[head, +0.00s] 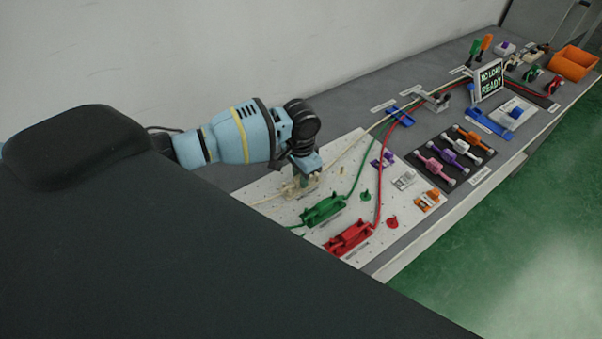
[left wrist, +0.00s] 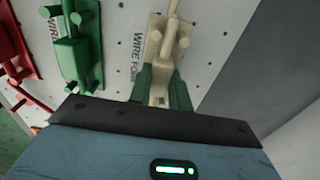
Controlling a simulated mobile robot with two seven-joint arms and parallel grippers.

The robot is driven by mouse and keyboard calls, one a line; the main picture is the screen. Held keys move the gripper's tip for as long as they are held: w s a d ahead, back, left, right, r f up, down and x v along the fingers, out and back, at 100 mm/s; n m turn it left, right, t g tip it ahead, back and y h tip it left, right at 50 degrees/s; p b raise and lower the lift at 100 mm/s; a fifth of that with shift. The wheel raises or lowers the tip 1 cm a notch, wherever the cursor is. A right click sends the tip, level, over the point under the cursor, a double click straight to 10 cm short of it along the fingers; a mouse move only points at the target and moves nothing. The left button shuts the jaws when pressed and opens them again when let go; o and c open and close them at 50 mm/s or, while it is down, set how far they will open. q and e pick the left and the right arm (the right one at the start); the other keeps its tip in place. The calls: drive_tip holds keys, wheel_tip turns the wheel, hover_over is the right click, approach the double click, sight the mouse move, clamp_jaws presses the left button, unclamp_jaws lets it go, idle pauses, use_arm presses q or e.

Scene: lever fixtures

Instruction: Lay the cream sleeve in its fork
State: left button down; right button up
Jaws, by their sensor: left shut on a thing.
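The cream wire fork (head: 292,192) stands on the white pegboard (head: 338,200), at its far left side. It also shows upper middle in the left wrist view (left wrist: 153,48). My left gripper (head: 303,180) is over the fork, fingers pointing down. In the left wrist view its two green fingers (left wrist: 162,92) are shut on the cream sleeve (left wrist: 160,95), at the near end of the fork. The sleeve looks in line with the fork; I cannot tell whether it rests in it or is just above. The cream cable (head: 350,157) runs from there to the back right. My right gripper is not in view.
Green (head: 322,210) and red (head: 348,238) wire forks with their cables stand beside the cream one. Small purple, grey and orange fixtures sit to the right. A black tray (head: 450,160) of coloured levers and a "NO LOAD READY" sign (head: 490,79) are farther off. A wall runs behind.

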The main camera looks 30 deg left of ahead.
use_arm(q)
drive_tip(key=c, duration=0.7)
unclamp_jaws()
drive_tip(key=shift+r+p, duration=0.4)
drive_tip(key=shift+r, duration=3.1)
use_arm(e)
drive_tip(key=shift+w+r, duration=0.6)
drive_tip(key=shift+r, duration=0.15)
